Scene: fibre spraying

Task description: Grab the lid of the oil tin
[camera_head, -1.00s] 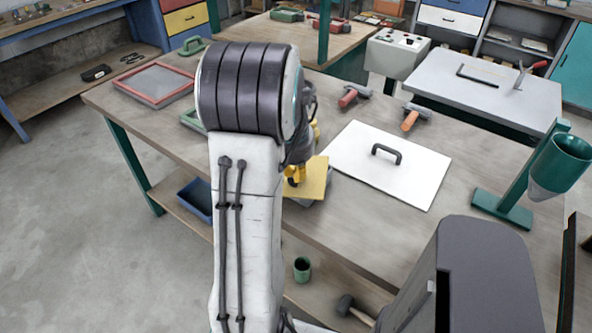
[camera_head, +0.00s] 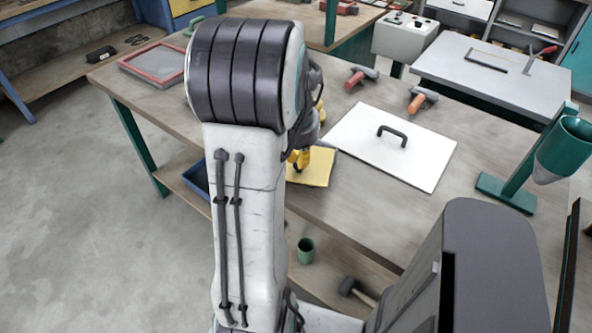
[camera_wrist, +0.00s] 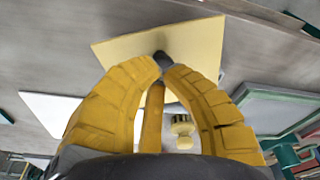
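A flat yellow square plate (camera_head: 318,168), which looks like the lid, is at the near edge of the workbench, left of a white panel. In the wrist view the yellow plate (camera_wrist: 205,45) has a dark grey knob (camera_wrist: 162,58) at its middle. My gripper (camera_wrist: 163,68) has yellow fingers curled inward, with the tips on both sides of this knob, and it looks shut on it. In the head view my gripper (camera_head: 298,160) is partly behind my arm at the plate. No tin body is clearly visible; whether one is under the plate cannot be told.
The white panel (camera_head: 365,155) with a dark handle lies to the right of the plate. Two hammers (camera_head: 362,76) (camera_head: 422,99) lie behind it. A green funnel stand (camera_head: 507,192) is at the right. A green cup (camera_head: 306,250) is on the lower shelf.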

